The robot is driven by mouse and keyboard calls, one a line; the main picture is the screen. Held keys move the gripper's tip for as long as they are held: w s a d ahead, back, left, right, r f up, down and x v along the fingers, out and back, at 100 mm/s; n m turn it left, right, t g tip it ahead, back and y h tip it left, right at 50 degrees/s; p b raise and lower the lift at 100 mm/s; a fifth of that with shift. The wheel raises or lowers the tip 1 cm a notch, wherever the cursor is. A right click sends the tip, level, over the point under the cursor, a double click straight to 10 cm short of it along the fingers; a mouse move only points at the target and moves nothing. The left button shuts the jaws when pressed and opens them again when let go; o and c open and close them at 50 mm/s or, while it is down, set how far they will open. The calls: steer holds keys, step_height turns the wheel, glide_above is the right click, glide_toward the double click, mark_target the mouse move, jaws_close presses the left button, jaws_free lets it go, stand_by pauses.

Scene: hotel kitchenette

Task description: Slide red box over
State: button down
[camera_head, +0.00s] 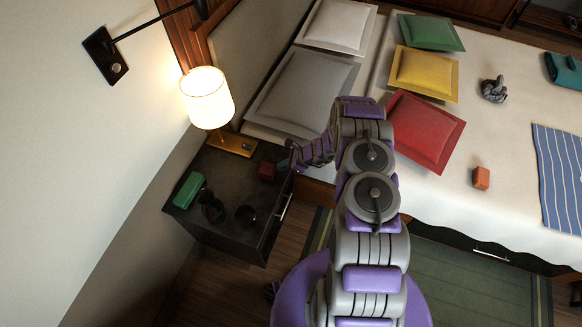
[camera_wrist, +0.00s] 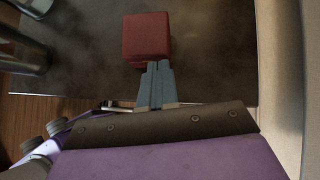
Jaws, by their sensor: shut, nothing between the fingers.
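The red box (camera_head: 267,171) is a small dark-red cube on the dark nightstand (camera_head: 232,183), near its right side, below the lamp base. In the wrist view the red box (camera_wrist: 146,38) is at the top centre. My gripper (camera_head: 290,158) reaches in from the right, just beside the box. In the wrist view my gripper (camera_wrist: 158,68) is shut, its grey fingertips together at the box's lower edge. They look in contact or very close; I cannot tell which. Nothing is between the fingers.
A green box (camera_head: 189,190) and two dark cups (camera_head: 245,215) stand on the nightstand's left and front. A lit lamp (camera_head: 207,98) stands at the back. The bed (camera_head: 490,185) with pillows, an orange box (camera_head: 481,178) and a grey figure (camera_head: 494,90) is to the right.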

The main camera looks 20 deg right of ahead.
mark_target(266, 165)
steer(key=shift+w+a, duration=0.1)
steer(key=shift+a, duration=0.05)
steer(key=w+a, duration=0.2)
steer(key=a, duration=0.3)
steer(key=w+a, duration=0.3)
steer(key=a, duration=0.2)
steer(key=w+a, duration=0.2)
steer(key=a, duration=0.3)
steer(key=shift+w+a, duration=0.2)
steer(key=shift+a, duration=0.2)
steer(key=shift+d, duration=0.15)
steer(key=shift+s+d, duration=0.1)
steer(key=shift+d, duration=0.25)
steer(key=shift+s+d, duration=0.25)
steer(key=shift+d, duration=0.35)
steer(key=shift+s+d, duration=0.25)
steer(key=shift+d, duration=0.35)
steer(key=p+v, duration=0.1)
steer(key=v, duration=0.9)
steer(key=shift+s+d+p, duration=0.2)
steer(key=shift+d+p, duration=0.05)
steer(key=shift+p, duration=0.15)
steer(key=shift+a, duration=0.1)
steer(key=shift+a, duration=0.1)
